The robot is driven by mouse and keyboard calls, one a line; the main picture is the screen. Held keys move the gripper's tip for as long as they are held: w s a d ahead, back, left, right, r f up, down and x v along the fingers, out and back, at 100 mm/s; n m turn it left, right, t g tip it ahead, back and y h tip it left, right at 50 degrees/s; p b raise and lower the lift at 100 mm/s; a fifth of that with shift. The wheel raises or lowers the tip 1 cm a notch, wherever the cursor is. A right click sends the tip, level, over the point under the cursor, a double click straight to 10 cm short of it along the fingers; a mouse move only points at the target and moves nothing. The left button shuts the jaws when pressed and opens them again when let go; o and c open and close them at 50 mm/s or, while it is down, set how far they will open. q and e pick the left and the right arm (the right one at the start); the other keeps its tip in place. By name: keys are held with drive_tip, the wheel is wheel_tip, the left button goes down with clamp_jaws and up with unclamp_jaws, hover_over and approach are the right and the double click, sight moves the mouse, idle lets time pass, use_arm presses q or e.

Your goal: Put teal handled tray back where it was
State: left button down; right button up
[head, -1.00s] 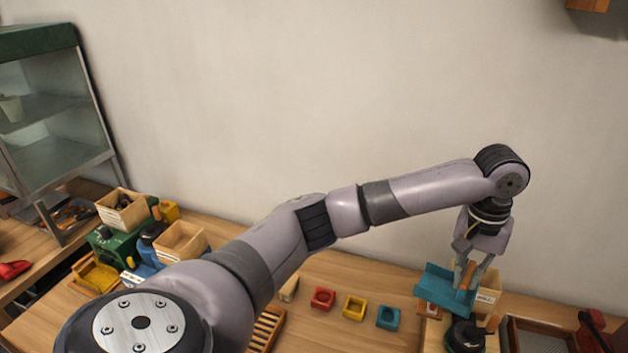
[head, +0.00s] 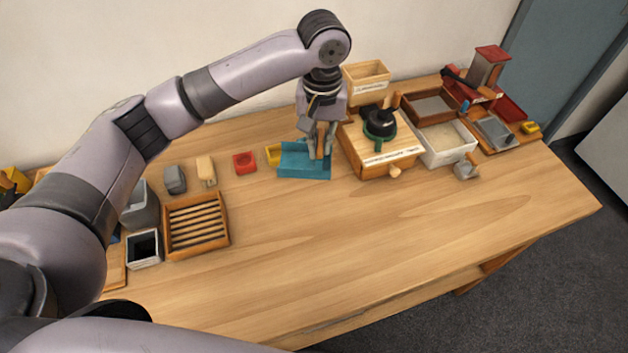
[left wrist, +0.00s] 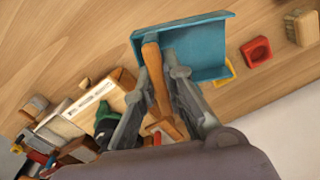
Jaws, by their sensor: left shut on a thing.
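The teal handled tray (head: 303,163) is in my left gripper (head: 320,150), left of the wooden box with the dark round-topped device. My left gripper's fingers are shut on the tray's wooden handle. In the left wrist view the tray (left wrist: 208,50) shows beyond the fingertips (left wrist: 160,62), with its handle (left wrist: 154,75) between them. The tray seems to be just above the table or on it; I cannot tell which. My right gripper is not in view.
A yellow block (head: 272,154) sits partly behind the tray, with a red block (head: 244,162) to its left. The wooden box (head: 385,158) stands close on the right. A slatted wooden tray (head: 226,240) is at left. The table's front middle (head: 370,240) is clear.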

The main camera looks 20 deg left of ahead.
use_arm(q)
drive_tip(key=f, duration=0.3)
drive_tip(key=f+p, duration=0.1)
drive_tip(key=f, duration=0.3)
drive_tip(key=shift+s+a+f, duration=0.2)
drive_tip(key=shift+f, duration=0.1)
wheel_tip(320, 180, down, 5)
drive_tip(key=shift+r+p, duration=0.1)
drive_tip(key=shift+p, duration=0.3)
drive_tip(key=shift+w+f, duration=0.1)
drive_tip(key=shift+f, duration=0.1)
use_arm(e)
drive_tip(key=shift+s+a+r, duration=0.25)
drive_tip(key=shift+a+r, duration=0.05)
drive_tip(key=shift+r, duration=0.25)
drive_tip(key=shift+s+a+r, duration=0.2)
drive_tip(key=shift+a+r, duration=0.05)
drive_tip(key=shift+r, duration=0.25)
use_arm(q)
drive_tip(key=shift+d+f, duration=0.1)
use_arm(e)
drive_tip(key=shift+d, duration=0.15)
use_arm(q)
drive_tip(key=c, duration=1.7)
unclamp_jaws()
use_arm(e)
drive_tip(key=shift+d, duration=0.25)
